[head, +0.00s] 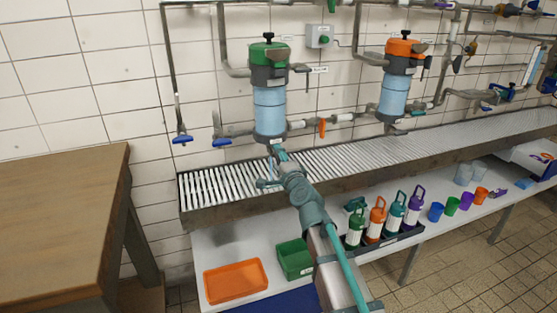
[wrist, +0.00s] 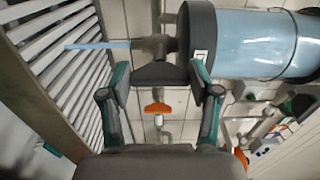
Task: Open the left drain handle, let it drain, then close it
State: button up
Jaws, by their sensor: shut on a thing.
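The left filter (head: 270,105) has a green cap, a dark collar and a pale blue clear body, and hangs above the slatted trough. The wrist view shows its body (wrist: 245,42) at the upper right. My gripper (head: 277,156) is under its bottom end. In the wrist view my gripper (wrist: 160,78) has its teal fingers on both sides of the dark grey drain handle (wrist: 160,73) and is shut on it. The grey drain fitting (wrist: 152,46) is just beyond. A thin light blue stream (wrist: 97,45) runs from it towards the slats. In the head view my arm hides the handle.
The slatted trough (head: 207,187) runs below the filters. A second filter with an orange cap (head: 404,47) stands to the right. An orange valve handle (wrist: 158,108) sits on the pipe behind. Bottles (head: 376,219) and trays (head: 235,281) are on the lower shelf. A wooden table (head: 60,220) is at left.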

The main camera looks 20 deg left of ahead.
jog(key=o, duration=1.2)
jog(key=shift+c, duration=0.2)
jog(key=v, duration=1.2)
